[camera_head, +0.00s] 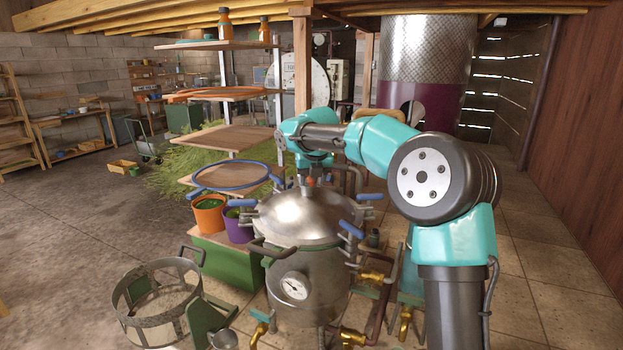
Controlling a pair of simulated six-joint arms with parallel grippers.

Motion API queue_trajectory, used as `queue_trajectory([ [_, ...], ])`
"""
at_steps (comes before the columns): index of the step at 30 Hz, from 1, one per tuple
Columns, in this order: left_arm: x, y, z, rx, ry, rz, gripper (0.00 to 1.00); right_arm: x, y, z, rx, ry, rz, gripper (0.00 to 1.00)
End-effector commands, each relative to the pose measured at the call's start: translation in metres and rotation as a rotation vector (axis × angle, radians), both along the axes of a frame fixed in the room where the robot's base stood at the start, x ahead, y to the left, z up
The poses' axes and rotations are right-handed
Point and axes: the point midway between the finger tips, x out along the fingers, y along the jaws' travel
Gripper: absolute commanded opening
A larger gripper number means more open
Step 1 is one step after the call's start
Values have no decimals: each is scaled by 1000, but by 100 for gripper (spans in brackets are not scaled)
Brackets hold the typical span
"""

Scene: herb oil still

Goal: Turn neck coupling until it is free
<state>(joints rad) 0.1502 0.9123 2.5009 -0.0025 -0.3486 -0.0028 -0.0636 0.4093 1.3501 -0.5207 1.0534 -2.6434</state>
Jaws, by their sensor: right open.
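The still is a steel pot (318,298) with a shiny domed lid (298,216), blue-handled clamps around its rim and a round dial gauge (294,286) on its front. My right arm reaches over from the right, and its gripper (309,178) points down at the top centre of the lid. The gripper is open, small and partly hidden by my own wrist. A small reddish part shows at the fingertips. I cannot clearly make out the neck coupling there, nor whether the fingers touch it. My left gripper is not in view.
Brass valves (352,337) and pipes stand close at the pot's lower right. A wire basket (128,310) stands at front left. An orange bucket (208,219) and a purple bucket (236,232) sit beside the pot on a green crate (222,266). The left floor is mostly clear.

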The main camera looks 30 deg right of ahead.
Motion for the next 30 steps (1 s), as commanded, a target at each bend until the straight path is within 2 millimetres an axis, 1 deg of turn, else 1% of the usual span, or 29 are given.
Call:
queue_trajectory([
  [1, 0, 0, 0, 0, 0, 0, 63, 0, 0, 0, 0, 0, 0, 43],
  [2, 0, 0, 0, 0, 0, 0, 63, 0, 0, 0, 0, 0, 0, 41],
  [12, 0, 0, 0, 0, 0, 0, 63, 0, 0, 0, 0, 0, 0, 8],
  [15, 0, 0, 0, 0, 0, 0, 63, 0, 0, 0, 0, 0, 0, 0],
  [25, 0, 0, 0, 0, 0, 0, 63, 0, 0, 1, 0, 0, -2, 0],
  [30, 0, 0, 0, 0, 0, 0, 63, -4, -7, 1, -1, 0, -27, 0],
])
